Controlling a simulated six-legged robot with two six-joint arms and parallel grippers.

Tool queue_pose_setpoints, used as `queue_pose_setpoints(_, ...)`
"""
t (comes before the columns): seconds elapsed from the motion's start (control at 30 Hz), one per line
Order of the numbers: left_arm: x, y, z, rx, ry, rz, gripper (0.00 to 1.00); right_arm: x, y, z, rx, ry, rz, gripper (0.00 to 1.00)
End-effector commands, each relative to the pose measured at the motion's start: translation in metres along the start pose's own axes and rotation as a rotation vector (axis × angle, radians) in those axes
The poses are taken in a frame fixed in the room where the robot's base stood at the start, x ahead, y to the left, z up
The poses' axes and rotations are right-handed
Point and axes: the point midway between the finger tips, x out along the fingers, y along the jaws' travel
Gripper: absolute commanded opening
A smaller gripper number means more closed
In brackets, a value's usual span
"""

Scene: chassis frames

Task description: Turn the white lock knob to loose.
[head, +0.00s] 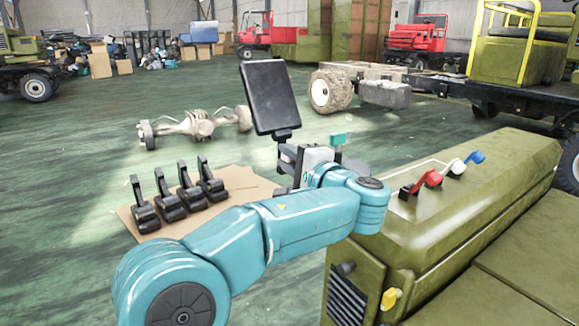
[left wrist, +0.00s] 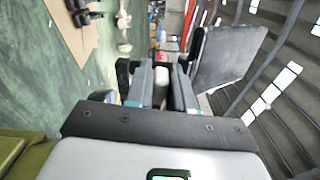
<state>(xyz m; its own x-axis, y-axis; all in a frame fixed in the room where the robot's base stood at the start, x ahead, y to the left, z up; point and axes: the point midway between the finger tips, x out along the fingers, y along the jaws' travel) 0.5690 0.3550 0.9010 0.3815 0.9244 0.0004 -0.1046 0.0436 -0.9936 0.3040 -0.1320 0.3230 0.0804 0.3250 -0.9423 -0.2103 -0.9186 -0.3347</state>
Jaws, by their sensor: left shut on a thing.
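A white lock knob (head: 457,166) sits on top of the olive-green housing (head: 480,205), between a red lever (head: 432,178) and a blue one (head: 475,157). My left gripper (head: 288,160) is up and to the left of the housing, well apart from the white knob. It is shut on the stem of a black flat panel (head: 271,97), which stands tilted above it. In the left wrist view the panel (left wrist: 228,58) is to the right of the fingers (left wrist: 165,85). The exact grip is partly hidden. My right gripper is not in view.
Several black pedal-like parts (head: 172,197) stand on a cardboard sheet (head: 240,182) on the green floor. A yellow knob (head: 390,298) is on the housing's front. An axle (head: 195,124) lies farther back. Vehicles stand behind and at the right.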

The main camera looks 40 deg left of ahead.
Motion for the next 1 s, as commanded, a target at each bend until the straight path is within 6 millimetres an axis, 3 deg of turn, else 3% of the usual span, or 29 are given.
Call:
queue_pose_setpoints(0.3,-0.0002,0.0033,-0.0005,-0.108,0.0,0.003,0.0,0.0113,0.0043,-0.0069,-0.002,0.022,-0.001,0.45)
queue_pose_setpoints(0.83,-0.0001,0.0025,-0.0004,-0.13,0.0,0.003,0.0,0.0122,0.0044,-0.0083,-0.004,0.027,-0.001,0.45)
queue_pose_setpoints(0.87,-0.0001,0.0025,-0.0004,-0.13,0.0,0.003,0.28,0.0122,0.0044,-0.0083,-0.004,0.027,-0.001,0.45)
queue_pose_setpoints(0.9,-0.0001,0.0024,-0.0004,-0.129,0.0,0.003,0.41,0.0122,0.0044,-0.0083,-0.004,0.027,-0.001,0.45)
queue_pose_setpoints(1.0,-0.0001,0.0022,-0.0003,-0.129,0.0,0.002,0.43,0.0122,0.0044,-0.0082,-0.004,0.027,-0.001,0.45)
